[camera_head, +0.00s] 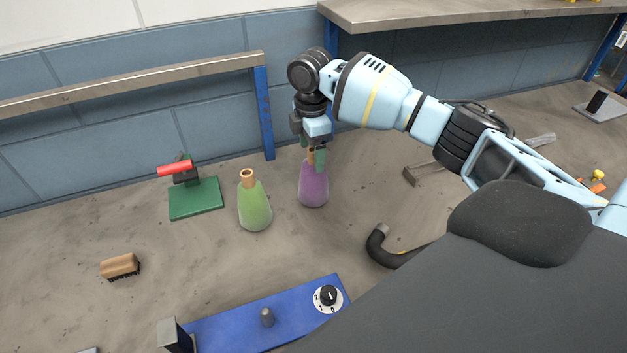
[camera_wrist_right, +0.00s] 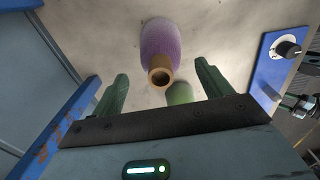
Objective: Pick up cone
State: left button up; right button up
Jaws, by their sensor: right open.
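My right gripper (camera_head: 312,153) points down at the top of the purple cone. Its green fingers are spread in the wrist view (camera_wrist_right: 162,76), with the cone's tip between them in the picture. Whether they touch it I cannot tell. My left gripper is not in view.
A green-based device with a red handle (camera_head: 174,168) stands left of the cones. A brush (camera_head: 120,265) lies at left. A blue panel with a dial (camera_head: 328,296) is at front, a black bent hose (camera_head: 388,248) at right. Blue posts (camera_head: 263,112) and a wall stand behind.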

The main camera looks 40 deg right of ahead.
aim_at(313, 175)
jog(key=shift+s+d+f, duration=0.1)
jog(key=shift+d+f, duration=0.05)
jog(key=shift+f, duration=0.8)
jog(key=shift+s+d+f, duration=0.1)
jog(key=shift+f, duration=0.8)
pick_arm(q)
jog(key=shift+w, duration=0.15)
pick_arm(e)
jog(key=shift+c, duration=0.5)
jog(key=shift+r, duration=0.1)
jog(key=c, duration=1.5)
jog(key=shift+c, duration=0.2)
